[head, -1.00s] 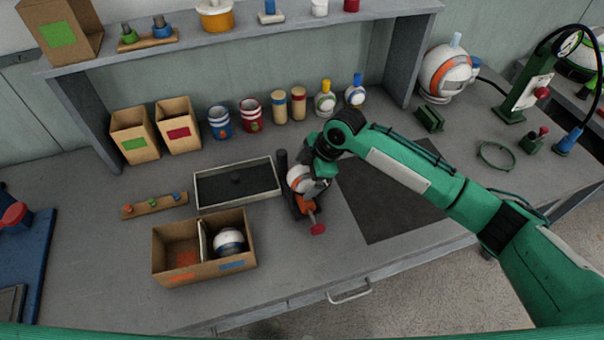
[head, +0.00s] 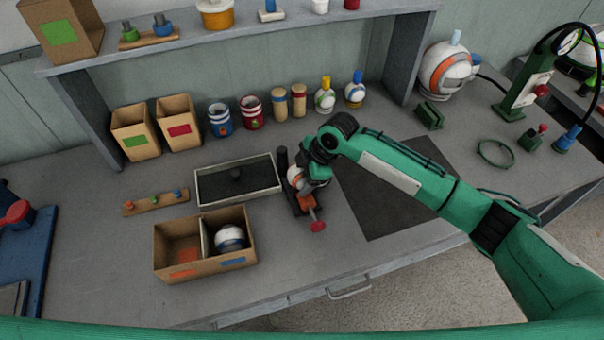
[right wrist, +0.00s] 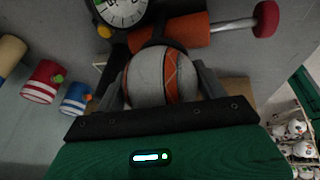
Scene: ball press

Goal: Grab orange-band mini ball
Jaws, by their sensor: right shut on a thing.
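The orange-band mini ball (right wrist: 160,76) is white-grey with an orange stripe. In the right wrist view it sits between the two fingers of my right gripper (right wrist: 163,80), which is shut on it. In the head view the ball (head: 293,174) shows partly beside my right gripper (head: 308,180), at the small press with an orange body (head: 306,203) and a red knob (head: 318,226). The press's orange cylinder (right wrist: 190,30) lies just beyond the ball in the right wrist view. I cannot tell whether ball and press touch. My left gripper is not in view.
A divided cardboard box (head: 205,262) at the front left holds a blue-band ball (head: 230,238) in its right compartment. A black shallow tray (head: 204,204) lies left of the press. A dark mat (head: 385,200) lies under my right arm. Cups and bottles stand behind.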

